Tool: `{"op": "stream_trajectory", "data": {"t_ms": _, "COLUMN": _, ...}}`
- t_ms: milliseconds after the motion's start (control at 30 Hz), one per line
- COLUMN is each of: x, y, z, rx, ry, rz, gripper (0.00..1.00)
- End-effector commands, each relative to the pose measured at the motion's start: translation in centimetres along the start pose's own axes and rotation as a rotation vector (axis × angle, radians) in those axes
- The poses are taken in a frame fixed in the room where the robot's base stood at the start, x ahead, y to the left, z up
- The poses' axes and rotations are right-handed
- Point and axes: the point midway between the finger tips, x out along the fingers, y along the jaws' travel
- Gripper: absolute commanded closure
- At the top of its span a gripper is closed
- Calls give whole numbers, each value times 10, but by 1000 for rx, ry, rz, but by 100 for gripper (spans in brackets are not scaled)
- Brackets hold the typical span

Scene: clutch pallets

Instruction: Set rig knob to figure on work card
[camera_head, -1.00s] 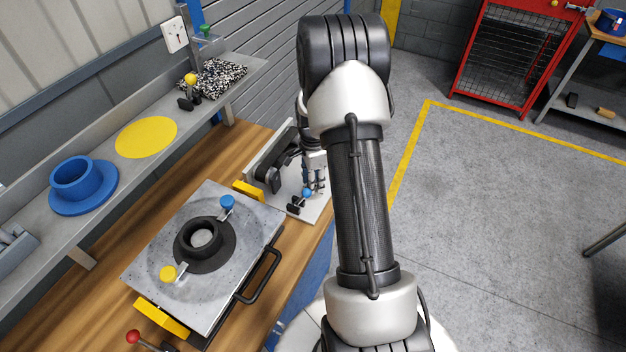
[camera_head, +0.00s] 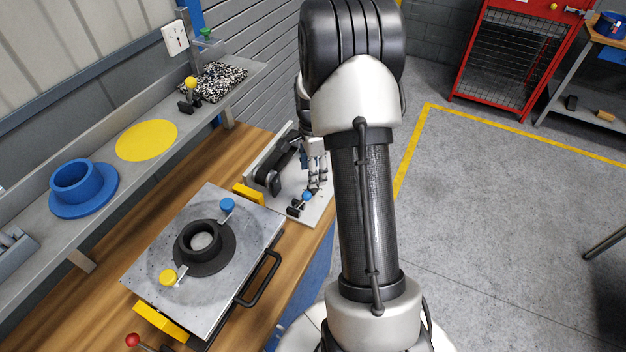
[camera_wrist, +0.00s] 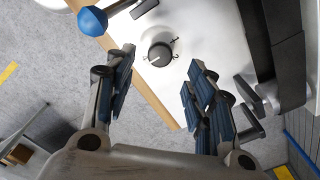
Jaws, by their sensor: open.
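The rig is a white plate (camera_head: 317,212) at the far end of the bench, with a blue ball handle (camera_head: 307,196). In the wrist view, a small dark round knob (camera_wrist: 160,53) with a light pointer line stands on the white plate. My gripper (camera_wrist: 161,72) is open, with the knob in the gap between its fingertips and nothing held. I cannot tell whether the fingertips are level with it. In the head view my gripper (camera_head: 317,182) is over the plate, partly behind my arm. A white card with a dial-like mark (camera_head: 175,37) is on the wall; its figure is unreadable.
The blue ball handle (camera_wrist: 92,21) is left of my fingers in the wrist view. A dark arm-like fixture (camera_head: 272,168) lies along the rig. A grey plate (camera_head: 145,273) with a black ring and clamps is nearer. A shelf (camera_head: 35,235) runs along the wall.

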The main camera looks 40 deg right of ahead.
Motion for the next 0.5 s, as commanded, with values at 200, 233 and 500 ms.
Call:
{"op": "stream_trajectory", "data": {"t_ms": 200, "x": -43, "y": -1, "z": 0, "rx": 0, "ry": 1, "rz": -3, "gripper": 50}}
{"op": "stream_trajectory", "data": {"t_ms": 233, "x": -46, "y": -1, "z": 0, "rx": 0, "ry": 1, "rz": -3, "gripper": 50}}
{"op": "stream_trajectory", "data": {"t_ms": 500, "x": -61, "y": 0, "z": 0, "rx": 0, "ry": 0, "rz": 1, "gripper": 50}}
